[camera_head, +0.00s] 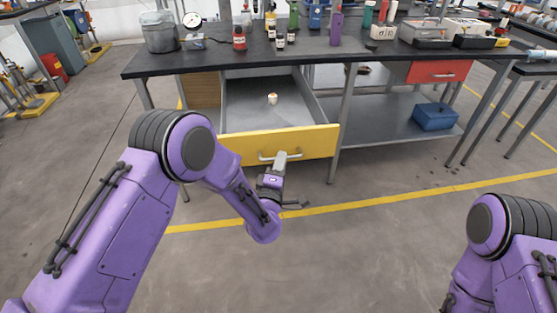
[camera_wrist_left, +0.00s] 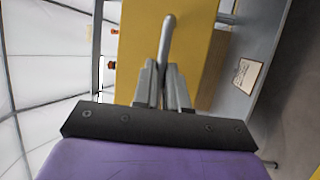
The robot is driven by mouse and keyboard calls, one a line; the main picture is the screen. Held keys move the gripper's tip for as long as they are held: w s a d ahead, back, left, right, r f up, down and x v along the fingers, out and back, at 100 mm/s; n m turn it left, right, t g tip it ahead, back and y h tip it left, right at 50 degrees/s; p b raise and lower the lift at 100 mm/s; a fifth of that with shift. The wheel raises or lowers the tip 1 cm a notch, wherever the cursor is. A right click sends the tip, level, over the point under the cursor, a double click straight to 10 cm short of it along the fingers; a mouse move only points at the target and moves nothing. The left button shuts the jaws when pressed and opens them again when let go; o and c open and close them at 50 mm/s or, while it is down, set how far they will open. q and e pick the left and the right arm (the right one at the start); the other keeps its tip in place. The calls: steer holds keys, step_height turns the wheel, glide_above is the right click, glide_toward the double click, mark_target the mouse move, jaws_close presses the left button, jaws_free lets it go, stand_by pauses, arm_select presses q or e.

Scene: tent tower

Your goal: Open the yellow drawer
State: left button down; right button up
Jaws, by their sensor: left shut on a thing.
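The yellow drawer (camera_head: 240,149) under the dark workbench is pulled out, and its grey inside shows from above. A small white and orange item (camera_head: 272,99) sits in it. My left gripper (camera_head: 281,160) is at the drawer's front and shut on the metal handle (camera_head: 262,157). In the left wrist view the handle (camera_wrist_left: 168,35) stands between the two fingers (camera_wrist_left: 163,88), with the yellow front (camera_wrist_left: 200,40) behind it. Of my right arm only upper links show at the lower right; its gripper is out of view.
The workbench top (camera_head: 200,62) holds several bottles, a metal pot (camera_head: 160,35) and a dial gauge (camera_head: 192,22). A red drawer (camera_head: 438,71) is shut at the right. A blue bin (camera_head: 434,117) stands on the lower shelf (camera_head: 385,130). The floor in front is clear.

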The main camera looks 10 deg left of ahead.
stand_by(0.3)
arm_select(q)
steer(key=c, duration=1.2)
jaws_free()
steer(key=shift+o, duration=0.2)
steer(key=shift+s, duration=0.1)
steer(key=s+f+b, duration=0.1)
steer(key=s, duration=0.9)
steer(key=shift+s+f, duration=0.15)
steer(key=shift+f, duration=0.25)
